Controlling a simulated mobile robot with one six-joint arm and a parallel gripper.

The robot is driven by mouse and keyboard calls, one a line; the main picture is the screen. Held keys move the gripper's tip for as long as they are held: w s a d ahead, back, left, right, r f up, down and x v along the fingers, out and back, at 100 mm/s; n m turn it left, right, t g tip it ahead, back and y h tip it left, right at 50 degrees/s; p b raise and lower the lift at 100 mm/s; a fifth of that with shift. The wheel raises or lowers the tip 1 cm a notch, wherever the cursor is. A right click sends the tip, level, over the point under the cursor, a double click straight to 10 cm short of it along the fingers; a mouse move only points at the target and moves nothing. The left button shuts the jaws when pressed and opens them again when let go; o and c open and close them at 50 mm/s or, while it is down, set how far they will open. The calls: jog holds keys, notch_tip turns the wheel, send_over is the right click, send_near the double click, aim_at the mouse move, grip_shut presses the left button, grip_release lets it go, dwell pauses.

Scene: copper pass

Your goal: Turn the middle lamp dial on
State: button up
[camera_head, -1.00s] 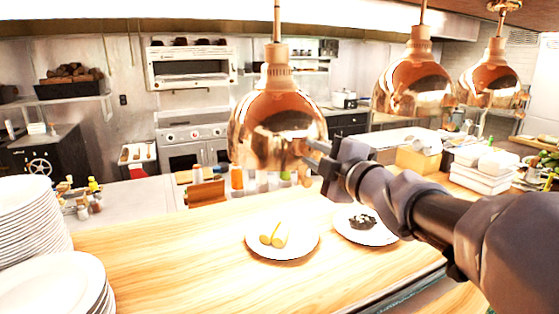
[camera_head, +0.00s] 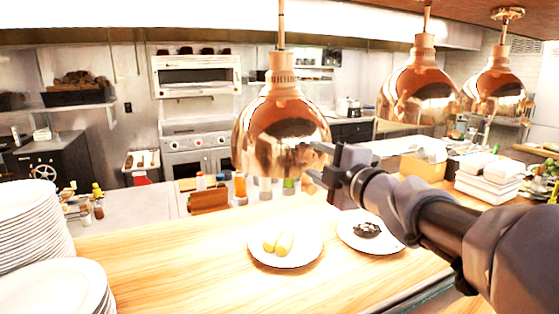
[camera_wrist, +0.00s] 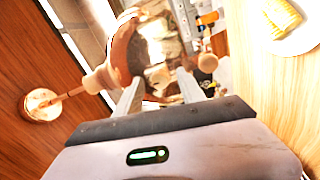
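Three copper heat lamps hang over the counter. In the head view, the nearest lamp (camera_head: 275,130) is at the left, the middle one (camera_head: 418,92) is right of centre, and the farthest one (camera_head: 498,88) is at the right. My gripper (camera_head: 318,160) is at the right edge of the nearest lamp's shade, well left of the middle lamp. In the wrist view, my gripper (camera_wrist: 158,84) has its fingers apart with nothing seen held between them. A copper lamp (camera_wrist: 145,45) is just beyond them, with a small round knob (camera_wrist: 207,62) close to the right finger. No dial shows clearly on the middle lamp.
Below the lamps, a plate with yellow food (camera_head: 290,258) and a plate with dark food (camera_head: 352,238) stand on the wooden counter (camera_head: 180,265). Stacked plates (camera_head: 25,225) fill the left side. White containers (camera_head: 488,180) stand at the right.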

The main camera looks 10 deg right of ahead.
jog(key=p+v, duration=0.4)
jog(key=v, duration=1.3)
jog(key=shift+s, duration=0.2)
